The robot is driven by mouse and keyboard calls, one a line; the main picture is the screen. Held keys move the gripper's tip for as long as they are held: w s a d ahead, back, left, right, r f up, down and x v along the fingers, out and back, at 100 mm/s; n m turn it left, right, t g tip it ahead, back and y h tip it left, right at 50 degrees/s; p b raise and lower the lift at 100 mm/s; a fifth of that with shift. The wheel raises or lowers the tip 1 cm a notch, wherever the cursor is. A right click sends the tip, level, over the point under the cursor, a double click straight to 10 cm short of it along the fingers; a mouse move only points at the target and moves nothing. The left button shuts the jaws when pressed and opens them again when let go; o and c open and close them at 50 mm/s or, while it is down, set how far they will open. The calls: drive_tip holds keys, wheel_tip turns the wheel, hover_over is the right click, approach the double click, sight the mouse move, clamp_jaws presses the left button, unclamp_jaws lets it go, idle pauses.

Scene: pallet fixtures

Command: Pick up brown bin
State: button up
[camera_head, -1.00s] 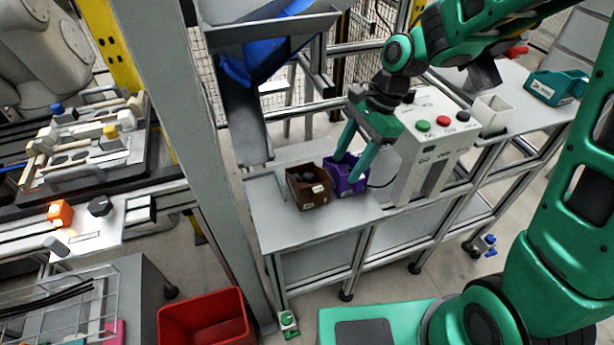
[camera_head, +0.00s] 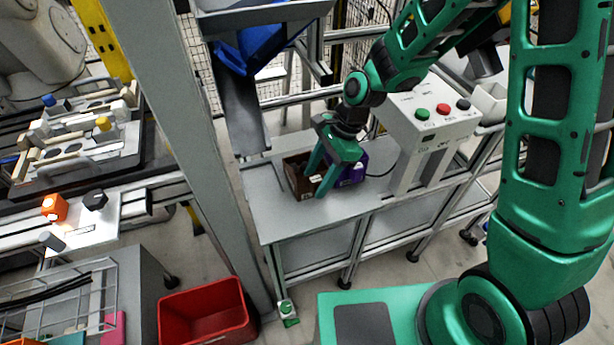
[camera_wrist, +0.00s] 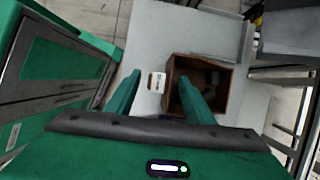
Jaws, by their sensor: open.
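The brown bin (camera_head: 292,178) stands on the grey table near its left end, partly hidden behind my gripper. My gripper (camera_head: 316,183) is open and empty, pointing down at the bin's near right side. In the wrist view the brown bin (camera_wrist: 225,100) lies right of centre with some dark contents inside. There my gripper (camera_wrist: 158,80) has one finger over the bin's opening and the other outside, with the white label between them. I cannot tell how far the fingertips are above the rim.
A purple bin (camera_head: 355,174) stands close on the brown bin's right, partly behind my gripper. A white control box (camera_head: 424,135) with buttons stands farther right. A grey post (camera_head: 205,170) rises left of the table (camera_head: 275,222). The table's front is clear. A red crate (camera_head: 205,312) is below left.

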drive_tip(key=shift+s+a+f, duration=0.1)
drive_tip(key=shift+a+f, duration=0.15)
drive_tip(key=shift+f, duration=0.4)
clamp_jaws()
drive_tip(key=shift+r, duration=0.1)
